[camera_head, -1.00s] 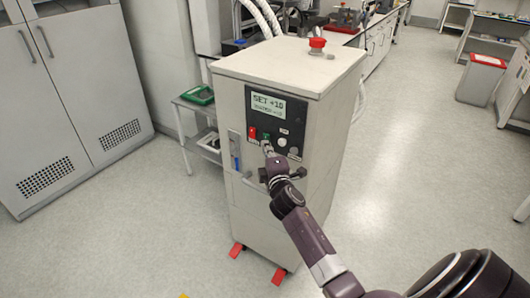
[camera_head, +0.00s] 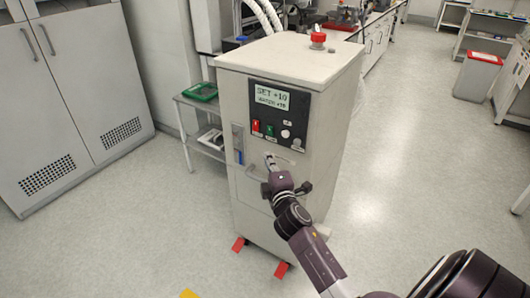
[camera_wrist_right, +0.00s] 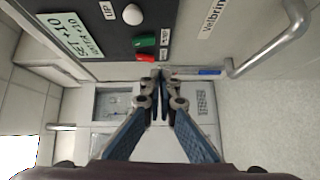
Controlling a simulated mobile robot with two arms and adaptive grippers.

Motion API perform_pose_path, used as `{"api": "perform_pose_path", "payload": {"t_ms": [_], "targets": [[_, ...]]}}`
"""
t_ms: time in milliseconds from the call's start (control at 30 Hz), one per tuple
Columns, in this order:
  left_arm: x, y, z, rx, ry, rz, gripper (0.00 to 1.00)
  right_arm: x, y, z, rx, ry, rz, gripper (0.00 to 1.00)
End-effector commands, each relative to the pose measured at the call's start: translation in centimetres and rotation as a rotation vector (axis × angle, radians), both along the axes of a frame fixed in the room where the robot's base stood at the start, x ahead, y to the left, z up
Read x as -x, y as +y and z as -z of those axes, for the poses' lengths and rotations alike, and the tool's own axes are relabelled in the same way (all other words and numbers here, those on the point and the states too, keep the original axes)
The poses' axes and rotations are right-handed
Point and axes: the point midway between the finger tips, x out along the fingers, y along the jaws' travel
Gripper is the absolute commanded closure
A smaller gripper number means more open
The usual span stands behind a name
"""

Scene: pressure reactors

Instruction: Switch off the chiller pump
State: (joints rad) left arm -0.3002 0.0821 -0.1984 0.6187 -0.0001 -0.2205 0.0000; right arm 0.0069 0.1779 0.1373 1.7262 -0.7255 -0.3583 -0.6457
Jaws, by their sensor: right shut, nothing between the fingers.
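The chiller (camera_head: 285,190) is a tall beige cabinet in the middle of the head view. Its dark control panel (camera_head: 280,112) has a display (camera_head: 272,97) reading "SET +10" with a smaller line below. Under the display are a red switch (camera_head: 255,126) and a green switch (camera_head: 269,130), with round knobs to their right. The right wrist view also shows the green switch (camera_wrist_right: 145,41) and red switch (camera_wrist_right: 145,57). My right gripper (camera_head: 270,160) is shut and empty, just below the panel. Its fingertips (camera_wrist_right: 160,82) show close to the switches in the wrist view. I cannot tell whether they touch the cabinet.
A metal handle (camera_head: 257,174) sticks out of the cabinet front near my right gripper. A red button (camera_head: 317,38) stands on top. A small side table with a green tray (camera_head: 201,91) is at left, grey lockers (camera_head: 70,100) beyond.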

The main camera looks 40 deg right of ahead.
Motion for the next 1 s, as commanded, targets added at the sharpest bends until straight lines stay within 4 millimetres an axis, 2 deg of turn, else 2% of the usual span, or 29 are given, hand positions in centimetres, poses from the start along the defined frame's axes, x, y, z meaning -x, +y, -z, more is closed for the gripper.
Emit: {"api": "perform_pose_path", "payload": {"t_ms": [100,300,900,1000], "targets": [[-0.4,-1.4,0.4,0.017,-0.006,-0.002,0.60,2.0,0.9,0.5,-0.003,0.001,-0.001,1.00],[-0.3,-0.8,0.6,0.009,-0.006,0.002,0.60,3.6,1.5,0.6,-0.002,0.000,0.000,1.00],[-0.1,-0.2,0.6,0.003,-0.003,0.000,0.60,3.8,1.6,0.5,-0.001,0.001,0.000,1.00],[-0.1,-0.2,0.6,0.002,-0.002,0.000,0.60,3.8,1.8,1.5,-0.017,0.013,-0.004,1.00]]}}
